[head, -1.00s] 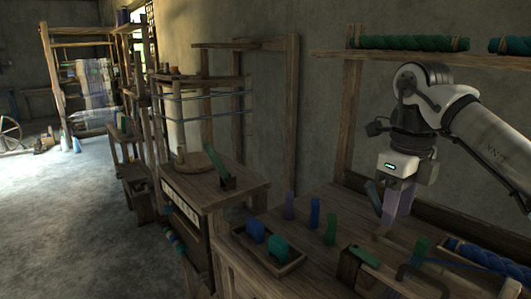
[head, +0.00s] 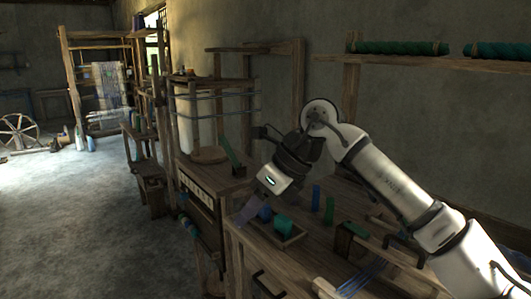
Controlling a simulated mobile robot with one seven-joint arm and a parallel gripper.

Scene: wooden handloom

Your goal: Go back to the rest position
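My arm reaches in from the lower right in the head view. My gripper (head: 246,214) hangs tilted down and left over the left end of the worktable (head: 310,255), close to the wooden tray (head: 290,241). A purplish shape shows at its fingertips. It is too small and dark to tell whether this is fingers or something held, or whether the fingers are open. A blue piece (head: 265,213) and a green piece (head: 284,226) are in the tray. A blue piece (head: 316,197) and a green piece (head: 329,210) stand upright behind it.
A wooden box (head: 350,240) with a green piece and blue strands lies right of the tray. A shelf (head: 440,60) with green rolls is above. A lower bench (head: 215,178) stands left of the worktable. The floor (head: 80,220) at the left is open.

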